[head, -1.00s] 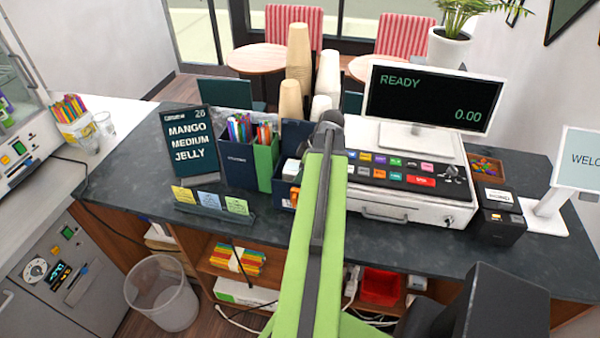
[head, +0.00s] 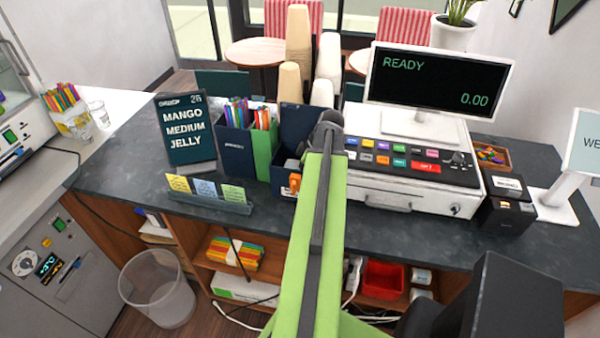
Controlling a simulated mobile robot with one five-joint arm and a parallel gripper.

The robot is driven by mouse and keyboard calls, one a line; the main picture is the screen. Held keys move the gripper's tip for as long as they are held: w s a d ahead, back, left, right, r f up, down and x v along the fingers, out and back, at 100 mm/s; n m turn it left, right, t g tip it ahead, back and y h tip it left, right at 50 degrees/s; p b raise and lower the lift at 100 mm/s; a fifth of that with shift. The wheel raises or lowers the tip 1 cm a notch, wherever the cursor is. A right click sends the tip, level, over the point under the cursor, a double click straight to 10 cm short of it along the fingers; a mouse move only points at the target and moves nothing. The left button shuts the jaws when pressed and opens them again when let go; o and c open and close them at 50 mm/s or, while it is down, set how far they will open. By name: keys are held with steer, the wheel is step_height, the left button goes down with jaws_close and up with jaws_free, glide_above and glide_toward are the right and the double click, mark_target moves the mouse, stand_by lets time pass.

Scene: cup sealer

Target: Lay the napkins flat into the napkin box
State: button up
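A small open dark blue box (head: 282,178) stands on the counter just left of my green arm, with an orange patch at its right front. It may be the napkin box, but my arm covers its right side. A dark upright panel (head: 300,122) rises behind it. I cannot make out any napkins clearly, in the box or elsewhere. My gripper does not show; my arm reaches over the counter and ends in a dark rounded joint beside the box, hiding what lies beyond.
The dark counter (head: 115,150) holds a menu sign (head: 186,130), a pen box (head: 236,150), stacked cups (head: 299,50), a card holder (head: 208,198) and the cash register (head: 405,190). A bin (head: 158,292) stands on the floor. The counter's left part is clear.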

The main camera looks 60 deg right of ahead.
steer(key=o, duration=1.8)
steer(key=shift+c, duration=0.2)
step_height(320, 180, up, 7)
steer(key=p, duration=0.7)
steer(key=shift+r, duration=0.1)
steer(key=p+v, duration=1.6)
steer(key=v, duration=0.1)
